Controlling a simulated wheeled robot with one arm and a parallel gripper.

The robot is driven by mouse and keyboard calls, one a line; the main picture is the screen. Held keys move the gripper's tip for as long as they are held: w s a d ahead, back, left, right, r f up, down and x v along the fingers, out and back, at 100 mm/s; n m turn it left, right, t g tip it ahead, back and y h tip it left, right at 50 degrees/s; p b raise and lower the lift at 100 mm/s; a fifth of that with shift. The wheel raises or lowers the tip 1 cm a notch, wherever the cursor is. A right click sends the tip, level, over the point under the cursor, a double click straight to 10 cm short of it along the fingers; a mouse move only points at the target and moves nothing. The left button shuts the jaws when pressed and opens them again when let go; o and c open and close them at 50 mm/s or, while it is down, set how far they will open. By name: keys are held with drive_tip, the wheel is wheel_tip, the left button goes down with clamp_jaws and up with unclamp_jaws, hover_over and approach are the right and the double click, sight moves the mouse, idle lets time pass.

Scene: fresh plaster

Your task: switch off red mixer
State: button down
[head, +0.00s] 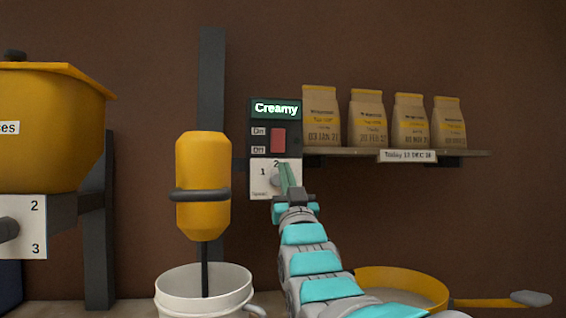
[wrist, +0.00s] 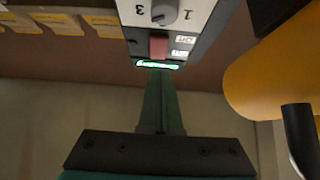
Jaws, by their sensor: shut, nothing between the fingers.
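The mixer (head: 203,172) in view has a yellow body, not red, with a dark shaft reaching into a white bucket (head: 190,297). Beside it a dark control box (head: 290,128) carries a lit green display (head: 276,109) reading "Creamy". Below that is a red rocker switch (head: 278,140) between On and Off labels, then a speed dial (head: 275,181). The switch also shows in the wrist view (wrist: 158,47), upside down. My gripper (head: 284,166) is shut and empty. Its tips overlap the box near the dial; contact cannot be told.
A shelf (head: 350,153) with several paper bags (head: 367,118) and a date sign (head: 408,156) is right of the box. A yellow hopper (head: 50,135) with a numbered dial plate (head: 30,225) stands at left. A yellow pan (head: 437,285) lies at lower right behind my arm.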

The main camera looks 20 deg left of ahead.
drive_tip(key=f, duration=0.1)
drive_tip(key=s+d+f, duration=0.1)
drive_tip(key=s+f, duration=0.1)
drive_tip(key=f, duration=0.1)
drive_tip(key=shift+s+d, duration=0.2)
drive_tip(key=shift+d, duration=0.05)
drive_tip(key=shift+w+d, duration=0.1)
